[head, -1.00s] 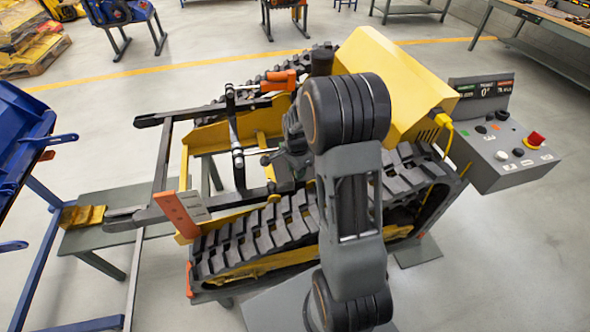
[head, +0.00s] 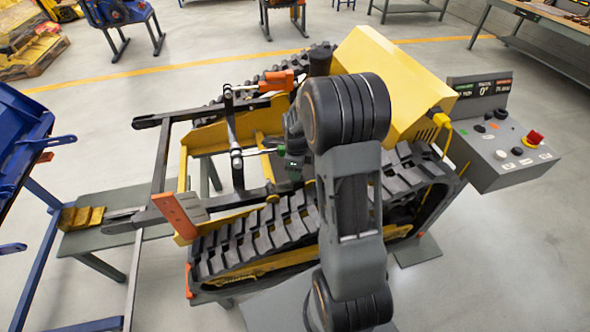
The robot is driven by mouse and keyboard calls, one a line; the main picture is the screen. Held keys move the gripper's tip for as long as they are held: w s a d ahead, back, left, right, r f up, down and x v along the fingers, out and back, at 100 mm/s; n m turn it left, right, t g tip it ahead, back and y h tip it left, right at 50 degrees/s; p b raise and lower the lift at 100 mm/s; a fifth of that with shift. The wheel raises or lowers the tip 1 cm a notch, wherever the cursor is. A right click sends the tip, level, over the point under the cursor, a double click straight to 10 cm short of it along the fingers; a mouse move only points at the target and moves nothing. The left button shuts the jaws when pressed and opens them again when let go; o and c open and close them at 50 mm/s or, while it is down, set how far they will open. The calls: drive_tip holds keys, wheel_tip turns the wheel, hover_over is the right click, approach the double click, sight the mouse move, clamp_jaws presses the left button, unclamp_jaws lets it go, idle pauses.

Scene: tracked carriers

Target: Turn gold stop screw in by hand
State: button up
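The yellow tracked carrier (head: 208,137) stands in the middle of the head view, with its dark lift frame (head: 162,158) reaching out to the left. My gripper (head: 281,163) is low over the carrier's middle, between the two tracks and just right of the upright black cylinder rod (head: 236,150). My own arm covers much of it from the right. Its fingers are too small and dark to tell open from shut. I cannot pick out the gold stop screw for certain; it is hidden or too small among the yellow parts by my gripper.
A control box with a red button (head: 535,138) stands at the right. A grey-green table (head: 95,241) and a blue frame (head: 40,262) are at the left.

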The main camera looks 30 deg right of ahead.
drive_tip(key=shift+o, duration=1)
drive_tip(key=shift+w+d+r, duration=0.1)
drive_tip(key=shift+d, duration=0.05)
